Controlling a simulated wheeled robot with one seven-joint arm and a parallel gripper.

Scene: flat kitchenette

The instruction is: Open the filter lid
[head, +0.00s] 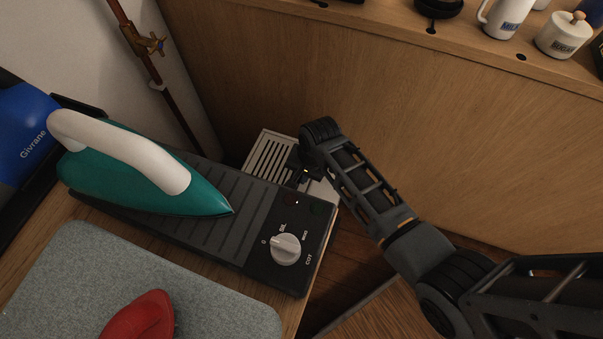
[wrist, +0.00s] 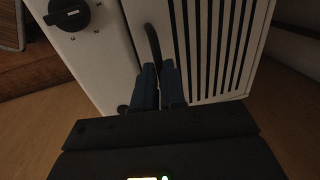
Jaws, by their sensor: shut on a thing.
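The filter lid appears to be the pale slatted panel (wrist: 190,25) on a white appliance (wrist: 103,65); in the head view the slatted part (head: 267,155) shows low behind the ironing station. A dark curved handle (wrist: 152,40) stands beside the slats. My gripper (wrist: 159,72) is shut on the lower end of this handle, with blue fingers on both sides. In the head view my gripper (head: 304,169) reaches down at the slatted part's right side and hides some of it. I cannot tell whether the lid is ajar.
A teal iron (head: 150,183) rests on a black station with a dial (head: 286,249), close left of my gripper. A wooden panel (head: 400,130) rises behind my arm. Another dial (wrist: 69,13) is on the white appliance. A copper pipe (head: 170,110) runs down the wall.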

